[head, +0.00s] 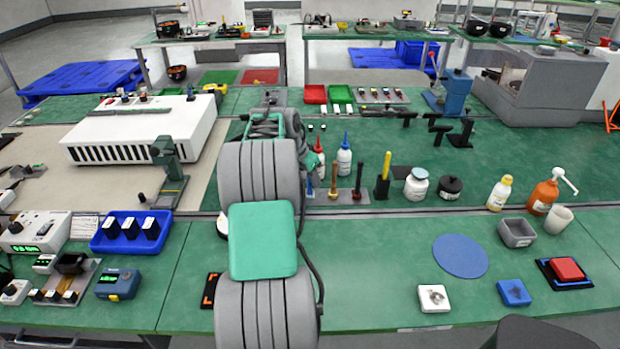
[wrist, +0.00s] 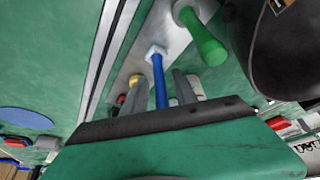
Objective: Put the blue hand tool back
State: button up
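The blue hand tool (wrist: 160,82) stands with its lower end in a light grey rack plate (wrist: 140,58), which also shows in the head view (head: 346,197). In the head view the blue handle (head: 309,186) shows just right of my arm. My gripper (wrist: 157,76) is open, with one finger on each side of the blue handle and a small gap on both sides. A tool with a green handle (wrist: 207,42) stands in the same plate, nearer the wrist camera. My arm hides my gripper in the head view.
Bottles (head: 344,158) stand behind. A white jar (head: 416,185) and a black pot (head: 450,187) are farther right.

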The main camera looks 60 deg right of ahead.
jog(key=shift+o, duration=0.3)
jog(key=shift+r, duration=0.35)
jog(key=v, duration=1.2)
jog(key=w+a+n+t, duration=0.2)
jog(key=w+a+n, duration=0.3)
jog(key=w+a, duration=0.45)
jog(key=w+a+n+t+y, duration=0.2)
jog(key=a+n, duration=0.5)
jog(key=a, duration=1.3)
jog(key=s+a+f+n, duration=0.2)
jog(key=a+n, duration=0.1)
jog(key=a, duration=0.4)
jog(key=s+a+f+n+y, duration=0.1)
jog(key=s+a+f+n, duration=0.1)
jog(key=a, duration=0.6)
jog(key=s+a+f+n+y, duration=0.1)
jog(key=s+a+f+n, duration=0.2)
jog(key=a, duration=0.5)
jog(key=shift+a+n+t, duration=0.15)
jog(key=shift+n+t, duration=0.15)
jog(key=shift+n, duration=0.6)
